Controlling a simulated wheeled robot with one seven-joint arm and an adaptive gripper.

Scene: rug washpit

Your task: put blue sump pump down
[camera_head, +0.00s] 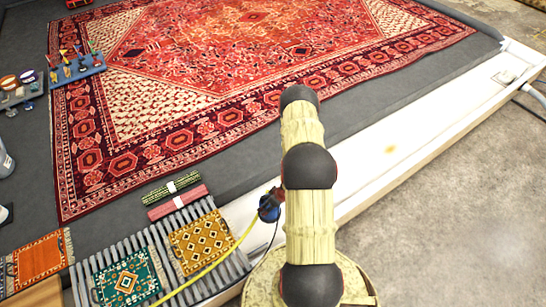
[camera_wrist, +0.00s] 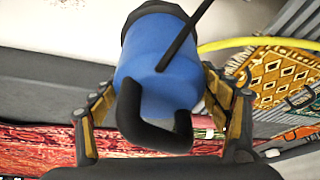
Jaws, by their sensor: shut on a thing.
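The blue sump pump (camera_head: 268,211) shows just left of my arm in the head view, near the slatted rack. In the wrist view the pump (camera_wrist: 160,62) fills the middle, with a blue body, a dark end and a black curved handle. My gripper (camera_wrist: 160,90) is shut on the pump, one finger on each side. In the head view my arm hides most of the gripper. A yellow hose (camera_head: 222,257) runs from the pump to the lower left. I cannot tell whether the pump touches the surface below.
A big red patterned rug (camera_head: 215,80) lies on the dark floor. A slatted rack (camera_head: 228,268) holds small rugs, with two rolled rugs (camera_head: 177,201) beside it. A white ledge (camera_head: 385,148) borders the pit. A blue tool tray (camera_head: 80,72) sits at the upper left.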

